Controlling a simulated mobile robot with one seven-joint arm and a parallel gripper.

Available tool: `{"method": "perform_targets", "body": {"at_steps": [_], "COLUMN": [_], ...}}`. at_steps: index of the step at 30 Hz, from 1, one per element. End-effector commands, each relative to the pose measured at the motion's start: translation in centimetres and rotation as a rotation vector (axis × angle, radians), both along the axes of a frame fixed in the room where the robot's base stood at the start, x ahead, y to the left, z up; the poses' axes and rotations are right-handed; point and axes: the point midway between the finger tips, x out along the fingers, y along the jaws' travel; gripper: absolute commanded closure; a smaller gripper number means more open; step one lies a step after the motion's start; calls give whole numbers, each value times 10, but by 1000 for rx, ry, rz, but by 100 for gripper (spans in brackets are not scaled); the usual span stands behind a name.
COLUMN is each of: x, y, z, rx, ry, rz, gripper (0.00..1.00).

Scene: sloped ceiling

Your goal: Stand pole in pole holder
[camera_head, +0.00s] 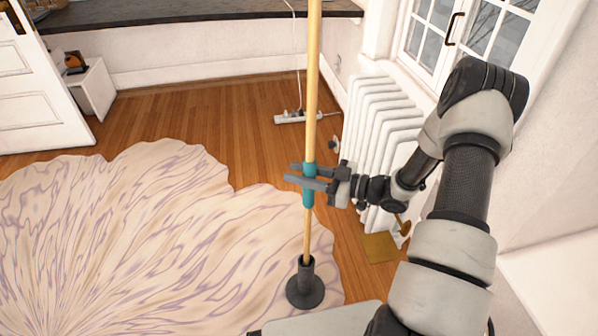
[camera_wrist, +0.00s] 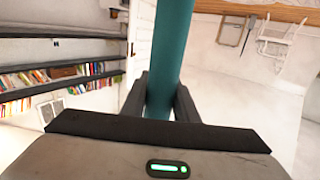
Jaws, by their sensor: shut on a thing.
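The pole (camera_head: 313,90) is long, light wood, with a teal grip section around its middle. It stands close to upright in the head view, its top out of frame. My gripper (camera_head: 291,174) is shut on the teal section from the right. In the wrist view the teal part of the pole (camera_wrist: 172,45) runs between the two dark fingers of my gripper (camera_wrist: 168,80). The pole holder (camera_head: 305,287) is a black round base with a short upright tube. The pole's lower end meets the tube's mouth; I cannot tell how deep it sits inside.
The holder stands on a pale purple-veined rug (camera_head: 130,245) over the wooden floor. A white radiator (camera_head: 375,125) and a window are at the right, close to my arm. A power strip (camera_head: 300,117) lies behind the pole. The rug to the left is clear.

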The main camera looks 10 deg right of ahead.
Motion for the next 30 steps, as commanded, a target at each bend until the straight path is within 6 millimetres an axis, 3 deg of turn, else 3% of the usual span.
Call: {"method": "perform_targets", "body": {"at_steps": [10,30], "x": [0,0], "y": [0,0], "z": [-2,-46], "rx": [2,3], "ry": [-2,-2], "rz": [0,0], "gripper": [100,100]}}
